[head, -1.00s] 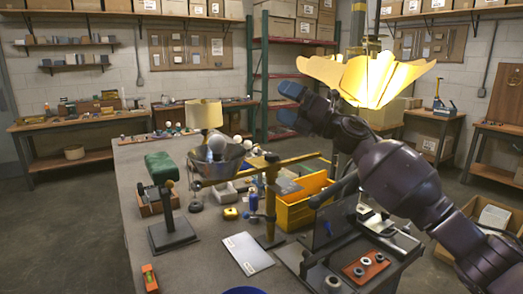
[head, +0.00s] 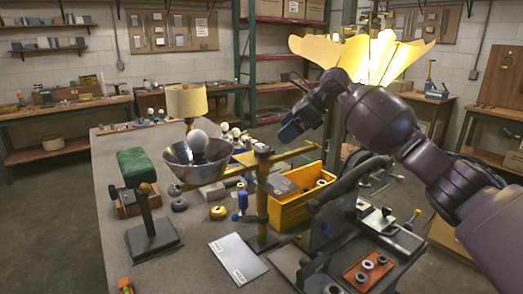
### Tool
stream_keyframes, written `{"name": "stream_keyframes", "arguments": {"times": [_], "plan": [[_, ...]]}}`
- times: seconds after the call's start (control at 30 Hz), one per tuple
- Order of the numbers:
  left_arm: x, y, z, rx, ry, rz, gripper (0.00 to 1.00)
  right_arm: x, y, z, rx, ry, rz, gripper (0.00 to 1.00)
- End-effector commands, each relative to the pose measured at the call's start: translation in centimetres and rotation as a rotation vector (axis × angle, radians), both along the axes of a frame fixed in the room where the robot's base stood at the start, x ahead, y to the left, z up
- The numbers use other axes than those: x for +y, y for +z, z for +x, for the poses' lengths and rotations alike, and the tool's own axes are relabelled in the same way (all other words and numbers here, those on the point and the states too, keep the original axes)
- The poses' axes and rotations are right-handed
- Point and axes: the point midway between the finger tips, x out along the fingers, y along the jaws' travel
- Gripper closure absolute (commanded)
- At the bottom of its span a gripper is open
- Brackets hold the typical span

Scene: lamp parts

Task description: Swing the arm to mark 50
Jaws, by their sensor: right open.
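A yellow-brown swing arm (head: 292,155) crosses an upright post (head: 262,205) on the workbench. A metal bowl-shaped shade (head: 197,172) with a round white bulb (head: 197,141) is at the arm's left end. I cannot make out the numbered marks. My right gripper (head: 298,124) has blue fingertips and comes in from the right. It is open and appears empty, just above the arm's right part in the picture; I see no clear contact. My left gripper is not in view.
A yellow bin (head: 290,208) stands right of the post. A small lamp (head: 187,102) stands behind the bowl. A large glowing shade (head: 365,55) is behind my right arm.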

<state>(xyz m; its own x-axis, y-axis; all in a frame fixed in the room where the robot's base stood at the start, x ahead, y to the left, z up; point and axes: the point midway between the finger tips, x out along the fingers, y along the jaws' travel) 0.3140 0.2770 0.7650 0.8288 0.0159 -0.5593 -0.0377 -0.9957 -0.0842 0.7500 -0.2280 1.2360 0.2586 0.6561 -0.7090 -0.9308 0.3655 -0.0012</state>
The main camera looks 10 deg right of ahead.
Motion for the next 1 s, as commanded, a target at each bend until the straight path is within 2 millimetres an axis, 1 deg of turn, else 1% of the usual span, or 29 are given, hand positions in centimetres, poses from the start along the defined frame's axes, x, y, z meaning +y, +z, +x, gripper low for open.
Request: {"name": "stream_keyframes", "arguments": {"times": [0.03, 0.3, 0.5, 0.7, 1.0], "plan": [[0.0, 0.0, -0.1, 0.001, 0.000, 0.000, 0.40, 0.6, -0.6, 0.1, 0.003, 0.003, 0.001, 0.00], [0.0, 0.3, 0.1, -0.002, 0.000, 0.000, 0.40, 3.7, -3.8, 1.3, 0.003, 0.001, 0.003, 0.00], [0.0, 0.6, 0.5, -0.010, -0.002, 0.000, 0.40, 5.5, -5.7, 2.1, 0.002, 0.001, 0.004, 0.00], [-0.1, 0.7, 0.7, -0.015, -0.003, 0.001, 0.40, 6.3, -6.7, 2.4, 0.001, -0.001, 0.004, 0.00], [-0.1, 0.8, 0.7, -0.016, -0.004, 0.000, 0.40, 6.4, -6.8, 2.5, 0.000, -0.001, 0.003, 0.00]]}}
